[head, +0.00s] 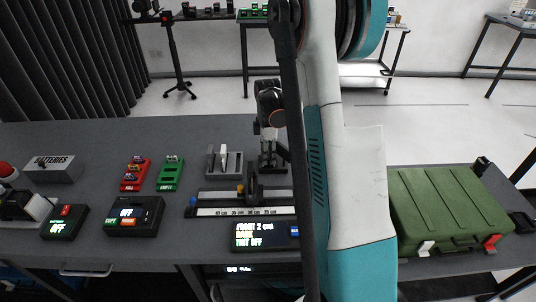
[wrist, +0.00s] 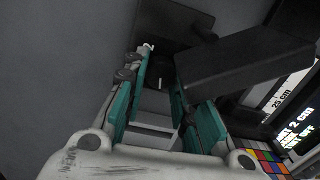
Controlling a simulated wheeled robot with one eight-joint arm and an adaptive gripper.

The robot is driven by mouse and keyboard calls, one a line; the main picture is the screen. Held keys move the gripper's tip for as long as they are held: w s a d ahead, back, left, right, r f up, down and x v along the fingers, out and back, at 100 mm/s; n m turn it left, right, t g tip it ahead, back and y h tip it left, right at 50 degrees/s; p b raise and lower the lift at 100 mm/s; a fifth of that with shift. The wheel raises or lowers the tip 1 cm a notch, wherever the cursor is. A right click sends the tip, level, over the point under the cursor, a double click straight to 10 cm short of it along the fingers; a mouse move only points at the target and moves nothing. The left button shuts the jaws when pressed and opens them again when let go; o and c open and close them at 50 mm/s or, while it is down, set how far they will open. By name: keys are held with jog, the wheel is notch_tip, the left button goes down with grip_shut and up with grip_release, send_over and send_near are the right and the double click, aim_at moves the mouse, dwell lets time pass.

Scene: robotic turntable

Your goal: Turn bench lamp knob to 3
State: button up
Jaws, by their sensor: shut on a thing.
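In the wrist view, a round dark knob (wrist: 160,68) with a short white mark sits between the two teal fingers of my gripper (wrist: 158,82). The fingers are closed on its sides. The mark points roughly up and down in the picture; no numbers around the knob can be read. A dark flat plate (wrist: 187,17) lies just beyond it.
A dark block (wrist: 245,60) is close to the right finger. A scale rail (head: 240,211) and a lit display (head: 262,236) lie at the bench front. Red (head: 135,174) and green (head: 170,173) trays stand left. A green case (head: 450,208) stands right of my arm.

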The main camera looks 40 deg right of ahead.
jog(key=m, duration=0.4)
jog(key=shift+m, duration=1.8)
jog(key=o, duration=1.1)
jog(key=shift+c, duration=0.2)
notch_tip(320, 180, up, 12)
jog(key=shift+d, duration=0.15)
